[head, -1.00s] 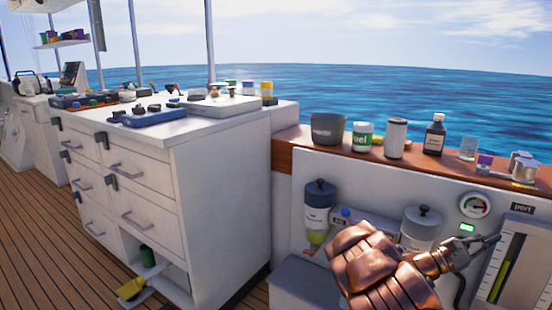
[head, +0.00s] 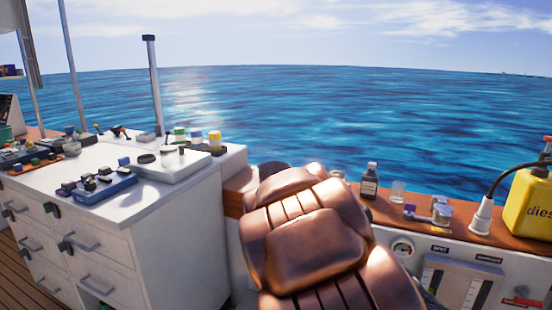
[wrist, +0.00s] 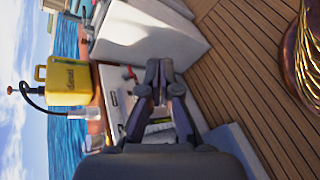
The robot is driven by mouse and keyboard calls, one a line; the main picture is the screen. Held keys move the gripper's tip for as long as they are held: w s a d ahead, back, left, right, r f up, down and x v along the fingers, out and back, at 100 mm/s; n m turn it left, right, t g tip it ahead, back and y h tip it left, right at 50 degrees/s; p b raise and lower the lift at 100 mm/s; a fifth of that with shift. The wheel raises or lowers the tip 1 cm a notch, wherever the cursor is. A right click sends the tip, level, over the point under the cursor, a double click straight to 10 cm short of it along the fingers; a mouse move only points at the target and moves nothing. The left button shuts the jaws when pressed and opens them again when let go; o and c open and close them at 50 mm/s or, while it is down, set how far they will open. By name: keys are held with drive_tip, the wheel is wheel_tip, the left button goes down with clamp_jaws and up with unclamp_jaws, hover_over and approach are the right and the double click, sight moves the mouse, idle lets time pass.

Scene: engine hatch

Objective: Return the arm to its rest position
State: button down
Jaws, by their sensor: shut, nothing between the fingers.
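My copper-coloured arm (head: 305,235) is folded large across the lower middle of the head view. It covers part of the wooden ledge and the engine panel. My gripper (wrist: 160,78) shows in the wrist view, with its two dark fingers together and nothing between them. It hangs in free space, with the white panel and deck behind it. In the head view the gripper is hidden behind the arm or out of frame.
A white cabinet (head: 185,245) with drawers stands left, with trays and small parts on top. On the ledge (head: 470,233) stand a dark bottle (head: 370,181), a clear cup (head: 398,190) and a yellow diesel can (head: 530,205). Wooden deck (wrist: 250,75) is open in the wrist view.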

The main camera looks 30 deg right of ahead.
drive_tip(key=a+r+t+y+p, duration=0.2)
drive_tip(key=a+p, duration=0.3)
drive_tip(key=a, duration=0.4)
drive_tip(key=a+r+n+t+y+p, duration=0.1)
drive_tip(key=a+r+p, duration=0.4)
drive_tip(key=a, duration=0.5)
drive_tip(key=a+r+n+t+y+p, duration=0.1)
drive_tip(key=a+r+t+y+p, duration=0.2)
drive_tip(key=a, duration=0.7)
drive_tip(key=shift+s+r+t+y+p, duration=0.2)
drive_tip(key=shift+r+t+y+p, duration=0.3)
drive_tip(key=shift+y+p, duration=0.75)
